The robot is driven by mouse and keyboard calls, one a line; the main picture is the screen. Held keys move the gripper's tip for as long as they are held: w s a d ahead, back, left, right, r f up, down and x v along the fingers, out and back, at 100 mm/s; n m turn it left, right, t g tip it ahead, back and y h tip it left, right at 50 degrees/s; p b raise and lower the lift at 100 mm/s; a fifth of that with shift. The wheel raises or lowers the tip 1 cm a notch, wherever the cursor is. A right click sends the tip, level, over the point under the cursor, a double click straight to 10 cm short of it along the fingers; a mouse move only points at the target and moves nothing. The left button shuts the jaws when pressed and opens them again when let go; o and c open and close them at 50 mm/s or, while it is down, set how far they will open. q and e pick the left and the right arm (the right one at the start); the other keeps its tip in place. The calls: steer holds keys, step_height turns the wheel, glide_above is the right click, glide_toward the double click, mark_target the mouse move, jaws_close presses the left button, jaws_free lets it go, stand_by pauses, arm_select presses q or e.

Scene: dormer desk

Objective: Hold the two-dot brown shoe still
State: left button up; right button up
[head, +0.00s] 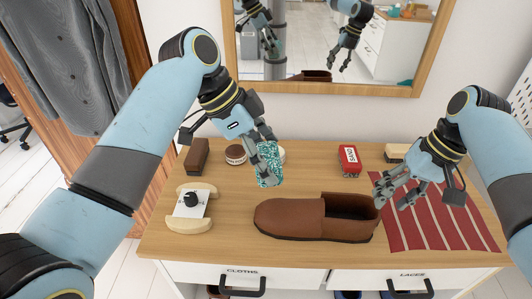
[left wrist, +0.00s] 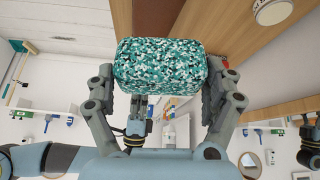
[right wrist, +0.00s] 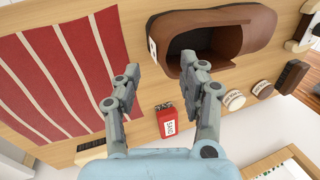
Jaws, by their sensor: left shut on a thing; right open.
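The brown shoe (head: 290,218) lies on the desk with its toe to the left and its dark opening to the right. In the right wrist view the shoe (right wrist: 255,35) shows a small white tag at its heel; its dots are too small to count. My right gripper (head: 392,198) is open beside the heel end, and its fingers (right wrist: 164,72) have nothing between them. My left gripper (head: 264,168) is shut on a teal speckled block (head: 269,172), held above the desk behind the shoe. The block (left wrist: 160,65) fills the jaws in the left wrist view.
A red striped cloth (head: 435,225) lies at the right. A red tin (head: 348,160), a brown brush (head: 196,155) and a round brown tin (head: 235,154) stand at the back. A cream device with a black knob (head: 191,222) sits left. The mirror (head: 330,45) hangs behind.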

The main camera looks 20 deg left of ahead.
mark_target(378, 212)
arm_select(q)
step_height(378, 212, down, 4)
steer(key=b, duration=0.3)
arm_select(e)
steer(key=x, duration=0.6)
steer(key=shift+r, duration=0.1)
steer(key=shift+c, duration=0.4)
jaws_close()
